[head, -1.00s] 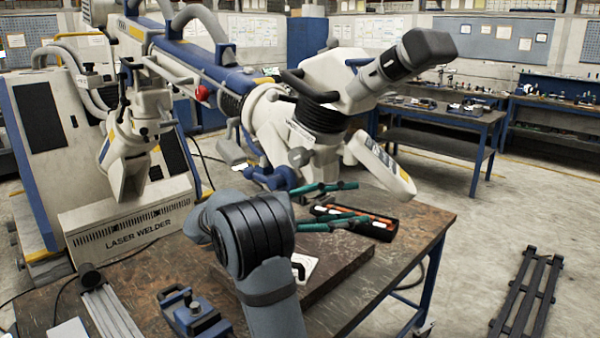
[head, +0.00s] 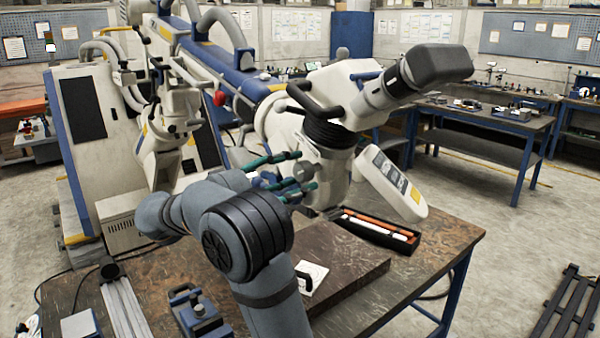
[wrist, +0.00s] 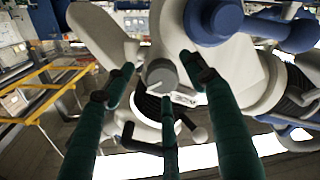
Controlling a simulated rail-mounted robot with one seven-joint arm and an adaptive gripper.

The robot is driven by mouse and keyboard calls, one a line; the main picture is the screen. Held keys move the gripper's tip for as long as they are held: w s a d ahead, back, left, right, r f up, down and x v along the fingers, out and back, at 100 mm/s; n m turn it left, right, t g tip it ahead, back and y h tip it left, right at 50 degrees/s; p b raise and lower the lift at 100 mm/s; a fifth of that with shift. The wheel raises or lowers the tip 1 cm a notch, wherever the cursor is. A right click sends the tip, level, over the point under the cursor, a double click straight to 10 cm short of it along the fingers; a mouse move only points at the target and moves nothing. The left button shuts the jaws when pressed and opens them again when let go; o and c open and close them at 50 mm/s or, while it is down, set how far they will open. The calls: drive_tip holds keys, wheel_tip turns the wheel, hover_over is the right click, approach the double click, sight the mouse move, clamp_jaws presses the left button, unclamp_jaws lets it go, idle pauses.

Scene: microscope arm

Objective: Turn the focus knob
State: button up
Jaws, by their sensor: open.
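The microscope head (head: 345,90) hangs from its boom above the workbench. A round grey focus knob (head: 303,172) sticks out of its side; it also shows in the wrist view (wrist: 161,75). My gripper (head: 300,176) has green fingers with dark tips and is open. In the wrist view my gripper (wrist: 160,82) has its fingertips spread around the knob, two at the sides and one below. Gaps show between the side fingertips and the knob. I cannot tell whether the lower finger touches it.
A blue knob (wrist: 214,20) sits close above the right finger. A dark tray (head: 378,230) with orange and white tools lies on the wooden bench (head: 455,243). A dark slab (head: 350,268) and a blue vise (head: 200,315) are near my arm. The laser welder cabinet (head: 90,130) stands at left.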

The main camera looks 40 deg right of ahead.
drive_tip(key=shift+d, duration=1)
drive_tip(key=shift+c, duration=1.1)
drive_tip(key=shift+f, duration=0.1)
drive_tip(key=c, duration=0.8)
drive_tip(key=shift+c, duration=0.4)
drive_tip(key=shift+s, duration=0.1)
drive_tip(key=n+p, duration=0.2)
drive_tip(key=n, duration=0.2)
drive_tip(key=shift+n+p, duration=0.75)
drive_tip(key=shift+n, duration=0.65)
